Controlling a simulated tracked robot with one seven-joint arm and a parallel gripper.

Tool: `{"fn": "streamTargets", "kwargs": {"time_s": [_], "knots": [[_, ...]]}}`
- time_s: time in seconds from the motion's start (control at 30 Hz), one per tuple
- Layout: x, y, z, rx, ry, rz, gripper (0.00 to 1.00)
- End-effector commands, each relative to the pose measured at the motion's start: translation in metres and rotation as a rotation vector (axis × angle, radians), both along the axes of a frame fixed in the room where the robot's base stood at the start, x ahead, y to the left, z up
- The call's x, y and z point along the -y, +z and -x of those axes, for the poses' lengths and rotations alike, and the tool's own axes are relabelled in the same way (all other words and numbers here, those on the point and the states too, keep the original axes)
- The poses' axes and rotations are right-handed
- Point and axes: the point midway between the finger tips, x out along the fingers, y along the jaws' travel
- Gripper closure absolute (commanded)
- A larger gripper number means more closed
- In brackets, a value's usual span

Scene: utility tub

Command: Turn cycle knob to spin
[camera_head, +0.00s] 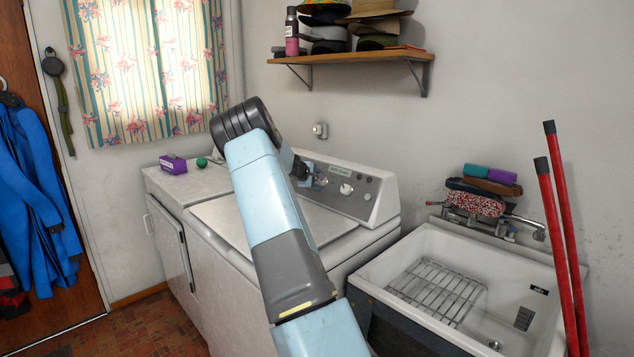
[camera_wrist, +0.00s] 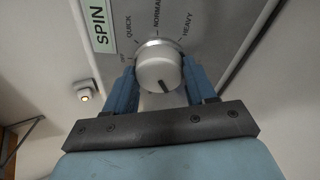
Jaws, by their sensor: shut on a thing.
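The cycle knob (camera_wrist: 158,64) is a round, pale knob on the washer's control panel, seen close in the wrist view. A dark pointer line on its face points down and slightly right in that view. QUICK, NORMAL and HEAVY are printed around it, and a pale green SPIN label (camera_wrist: 100,28) is at upper left. My gripper (camera_wrist: 160,75) has one blue finger on each side of the knob and is shut on it. In the head view my gripper (camera_head: 307,177) is at the left part of the panel (camera_head: 366,199).
Another knob (camera_head: 346,189) is to the right on the panel. A purple box (camera_head: 173,164) and a green ball (camera_head: 201,162) sit on the left surface. A utility sink (camera_head: 405,250), two red poles (camera_head: 556,230) and an overhead shelf (camera_head: 350,59) surround the washer.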

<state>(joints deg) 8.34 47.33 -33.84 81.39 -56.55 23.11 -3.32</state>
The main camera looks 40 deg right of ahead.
Motion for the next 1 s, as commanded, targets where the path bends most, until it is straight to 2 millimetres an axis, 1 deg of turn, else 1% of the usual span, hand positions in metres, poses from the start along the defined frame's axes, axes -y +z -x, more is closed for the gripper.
{"fn": "streamTargets", "kwargs": {"time_s": [0.03, 0.5, 0.53, 0.7, 0.8, 1.0], "knots": [[-0.0040, 0.0001, -0.0046, -0.003, 0.014, -0.001, 0.75], [-0.0045, -0.0009, -0.0045, -0.016, 0.020, -0.001, 0.75], [-0.0046, -0.0010, -0.0046, -0.016, 0.020, -0.001, 0.44], [-0.0031, -0.0009, -0.0030, -0.017, 0.016, -0.001, 0.28], [-0.0022, -0.0008, -0.0020, -0.018, 0.014, 0.000, 0.20], [-0.0013, -0.0006, -0.0010, -0.018, 0.012, 0.000, 0.20]]}}
